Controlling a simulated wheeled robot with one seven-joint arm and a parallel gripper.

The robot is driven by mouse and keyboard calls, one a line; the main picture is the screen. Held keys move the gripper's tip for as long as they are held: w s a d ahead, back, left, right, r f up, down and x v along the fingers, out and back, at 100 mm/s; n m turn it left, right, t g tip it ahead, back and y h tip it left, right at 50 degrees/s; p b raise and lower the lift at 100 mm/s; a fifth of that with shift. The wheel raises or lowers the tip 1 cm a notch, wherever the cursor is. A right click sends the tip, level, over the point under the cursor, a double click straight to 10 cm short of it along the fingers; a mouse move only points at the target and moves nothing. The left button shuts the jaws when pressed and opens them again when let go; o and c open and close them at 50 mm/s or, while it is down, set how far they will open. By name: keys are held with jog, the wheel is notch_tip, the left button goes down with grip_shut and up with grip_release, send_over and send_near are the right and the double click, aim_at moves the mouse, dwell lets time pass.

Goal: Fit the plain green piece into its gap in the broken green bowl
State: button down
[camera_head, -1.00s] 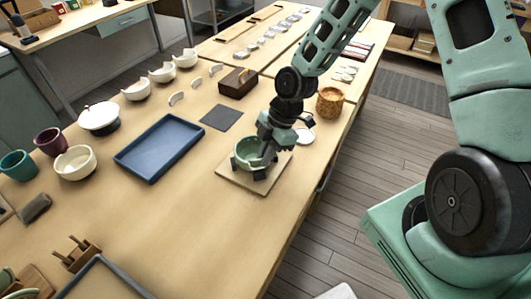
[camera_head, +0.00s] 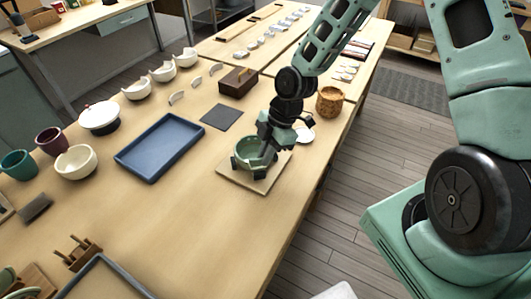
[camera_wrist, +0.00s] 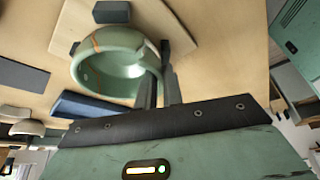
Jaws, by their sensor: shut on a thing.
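The broken green bowl (camera_head: 243,153) stands on a square wooden board on the table. In the wrist view the bowl (camera_wrist: 100,88) shows an orange-gold seam on its wall. My gripper (camera_head: 266,159) is at the bowl's right rim. In the wrist view the gripper's two dark fingers (camera_wrist: 160,88) come together at the bowl's right wall. The gripper is shut on the green piece, which is mostly hidden between the fingers. I cannot tell whether the piece sits flush in its gap.
Dark blocks (camera_wrist: 112,12) stand around the bowl on the board (camera_head: 264,186). A blue tray (camera_head: 160,148) and a dark mat (camera_head: 221,117) lie to the left.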

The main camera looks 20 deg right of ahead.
jog(key=shift+f+p, duration=0.35)
jog(key=shift+f, duration=0.25)
dwell(3.6)
jog(key=c, duration=1)
grip_release()
jog(key=shift+o, duration=0.2)
jog(key=shift+r, duration=0.1)
jog(key=shift+r+p, duration=2.8)
jog(key=shift+r, duration=0.1)
jog(key=shift+r, duration=0.1)
